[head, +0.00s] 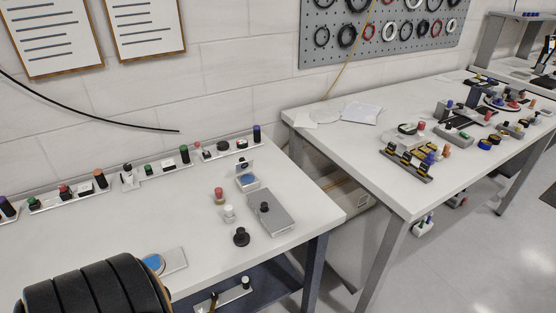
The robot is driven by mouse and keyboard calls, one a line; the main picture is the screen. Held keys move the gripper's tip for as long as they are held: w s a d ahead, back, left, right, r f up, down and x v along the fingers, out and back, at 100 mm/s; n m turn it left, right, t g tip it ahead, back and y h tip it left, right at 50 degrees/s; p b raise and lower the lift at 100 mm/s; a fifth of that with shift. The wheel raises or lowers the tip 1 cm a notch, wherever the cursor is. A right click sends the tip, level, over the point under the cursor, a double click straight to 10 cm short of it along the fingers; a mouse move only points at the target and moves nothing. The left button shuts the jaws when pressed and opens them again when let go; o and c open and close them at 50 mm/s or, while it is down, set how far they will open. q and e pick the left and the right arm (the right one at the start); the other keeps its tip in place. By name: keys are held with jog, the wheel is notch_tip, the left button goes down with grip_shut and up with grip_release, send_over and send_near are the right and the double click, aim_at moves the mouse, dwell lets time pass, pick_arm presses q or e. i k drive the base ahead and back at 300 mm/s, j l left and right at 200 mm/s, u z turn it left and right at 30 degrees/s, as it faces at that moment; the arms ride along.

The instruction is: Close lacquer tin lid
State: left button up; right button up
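I cannot tell for certain which thing is the lacquer tin. A small pale box with a blue patch (247,182) stands on the near white table, with a raised grey panel (244,166) at its back that may be an open lid. A round blue-topped piece (152,263) sits by a grey plate near the front edge, partly hidden by a large black ribbed part at the lower left. That part looks like my own arm. No fingertips of either gripper show.
Near the box stand a red-topped piece (219,195), a white knob (229,213), a black knob (241,237) and a grey block (269,212). Rails with small parts (66,191) line the wall. A second table (310,130) stands right, across a gap.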

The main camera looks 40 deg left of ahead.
aim_at(244, 166)
jog(key=l+u, duration=0.25)
jog(key=u, duration=0.2)
jog(key=i+l+u, duration=0.1)
jog(key=l+u, duration=0.5)
jog(key=u, duration=0.25)
